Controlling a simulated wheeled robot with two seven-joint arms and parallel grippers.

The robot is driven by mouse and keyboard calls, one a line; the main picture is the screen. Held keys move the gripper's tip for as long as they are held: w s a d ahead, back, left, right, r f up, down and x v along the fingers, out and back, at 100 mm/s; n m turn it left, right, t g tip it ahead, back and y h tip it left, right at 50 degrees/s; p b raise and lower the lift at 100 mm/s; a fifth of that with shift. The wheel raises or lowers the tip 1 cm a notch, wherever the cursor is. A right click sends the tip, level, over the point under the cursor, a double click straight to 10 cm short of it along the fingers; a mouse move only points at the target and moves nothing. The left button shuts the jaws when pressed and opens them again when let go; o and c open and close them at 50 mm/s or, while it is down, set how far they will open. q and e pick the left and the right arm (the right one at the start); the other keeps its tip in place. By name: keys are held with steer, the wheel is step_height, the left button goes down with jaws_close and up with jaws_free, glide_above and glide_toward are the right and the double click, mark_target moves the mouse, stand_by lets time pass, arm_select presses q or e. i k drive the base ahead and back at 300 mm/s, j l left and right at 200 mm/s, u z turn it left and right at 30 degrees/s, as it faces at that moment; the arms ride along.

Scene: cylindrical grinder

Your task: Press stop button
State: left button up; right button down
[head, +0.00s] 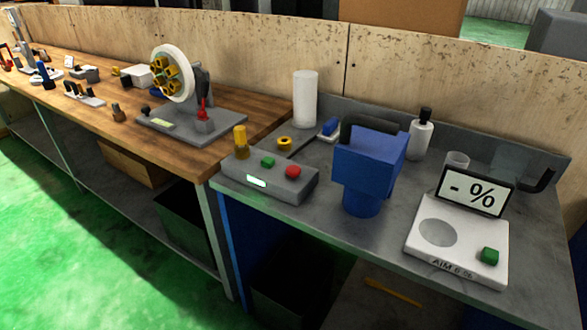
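A grey control box (240,182) sits near the front left corner of the grey bench. A red button (292,171), likely the stop button, is on the right part of its top. A green button (268,161) is to its left, and a small lit display (256,182) is on the front. A yellow post (240,142) stands at the box's left end. Neither of my grippers shows in the head view.
A blue block-shaped device (369,158) stands right of the box. A white scale (462,238) reading "- %" has its own green button (489,256). Behind are a white cylinder (305,98), a yellow ring (284,143) and a bottle (421,137). A wooden bench (120,80) extends left.

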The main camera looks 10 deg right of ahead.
mark_target(292, 171)
steer(key=i+j+z, duration=0.1)
steer(key=z, duration=0.3)
steer(key=j+z, duration=0.2)
steer(key=z, duration=0.2)
steer(key=i+j+z, duration=0.1)
steer(key=j, duration=0.35)
steer(key=i+j+z, duration=0.1)
steer(key=j, duration=0.4)
steer(key=i+j+z, duration=0.1)
steer(key=j, duration=0.4)
steer(key=i+j+z, duration=0.1)
steer(key=j, duration=0.4)
steer(key=i+j+z, duration=0.1)
steer(key=j, duration=0.4)
steer(key=i, duration=0.05)
